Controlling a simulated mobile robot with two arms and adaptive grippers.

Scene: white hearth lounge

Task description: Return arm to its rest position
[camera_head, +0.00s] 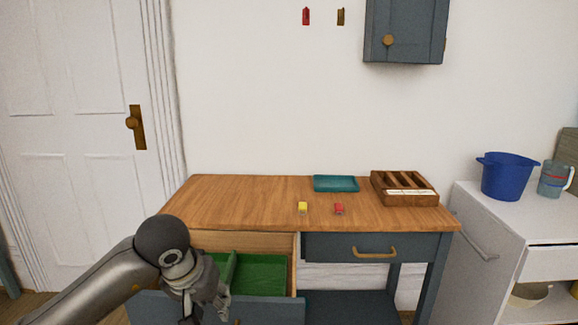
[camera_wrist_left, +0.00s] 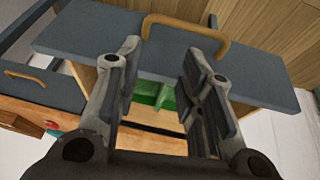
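My left arm comes in from the lower left of the head view. Its gripper (camera_head: 208,308) is over the left part of the pulled-out left drawer (camera_head: 270,312). In the left wrist view my left gripper (camera_wrist_left: 165,75) has its two fingers spread apart with nothing between them. The drawer's brass handle (camera_wrist_left: 188,30) lies just beyond the fingertips, and I see no grip on it. The drawer's green lining (camera_head: 262,274) shows, with a divider; part of it is hidden by my gripper. My right gripper is not in view.
The wooden desk top (camera_head: 240,200) bears a yellow item (camera_head: 302,208), a red item (camera_head: 339,209), a teal tray (camera_head: 336,183) and a slotted wooden box (camera_head: 404,188). The right drawer (camera_head: 340,246) is shut. A white cabinet (camera_head: 480,230) with a blue bucket (camera_head: 508,177) stands right.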

